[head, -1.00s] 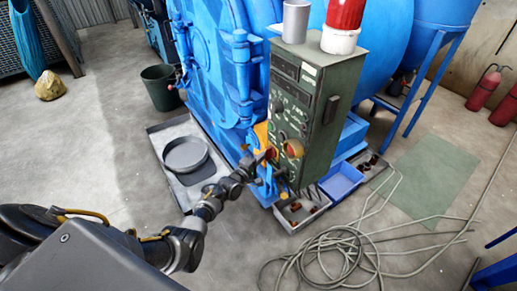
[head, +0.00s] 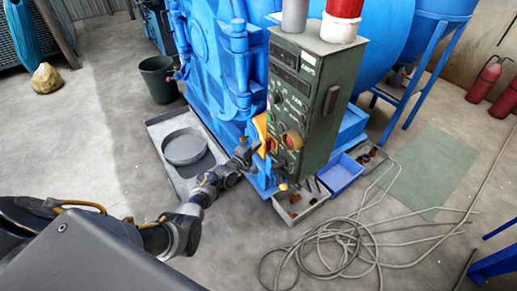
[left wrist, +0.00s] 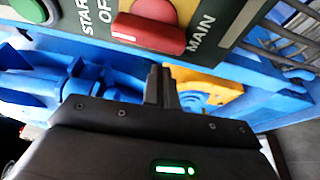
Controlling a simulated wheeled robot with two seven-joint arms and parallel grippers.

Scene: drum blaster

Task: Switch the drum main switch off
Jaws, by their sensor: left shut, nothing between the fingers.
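My left gripper (head: 255,148) is at the panel's lower left edge. In the left wrist view its fingers (left wrist: 161,86) are shut and empty, below the red handle with a visible gap. My right gripper is not in view.
A green button (left wrist: 37,8) sits left of the handle. A yellow bracket (left wrist: 212,90) and blue machine parts lie behind my fingers. Grey trays, a blue bin (head: 341,173) and a coiled hose (head: 345,240) are on the floor.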

